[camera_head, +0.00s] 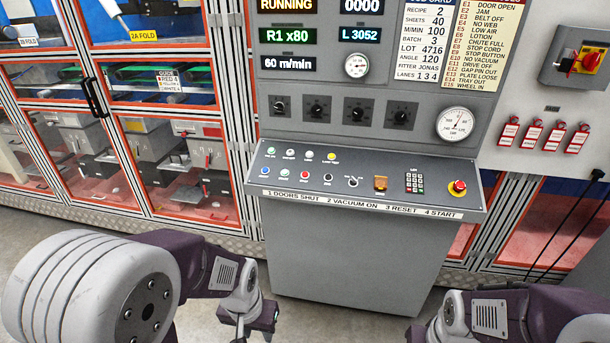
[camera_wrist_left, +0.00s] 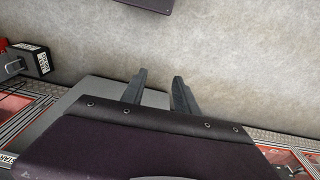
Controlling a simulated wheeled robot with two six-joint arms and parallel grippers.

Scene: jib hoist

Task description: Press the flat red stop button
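The flat red button (camera_head: 305,175) is a small round cap in the lower row of the sloped control panel, between a green-looking button and a dark one. My left gripper (camera_head: 240,327) is low in front of the console, below and left of the panel, touching no button. In the left wrist view its two fingers (camera_wrist_left: 159,76) stand apart with nothing between them. My right arm enters at bottom right; its gripper fingers are not visible.
The grey console (camera_head: 350,250) stands ahead with its sloped panel facing me. Gauges and knobs line the upright face above. A red rotary switch (camera_head: 591,61) and several red tags hang at right. Orange-framed machine doors (camera_head: 180,165) stand at left. Air above the panel is clear.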

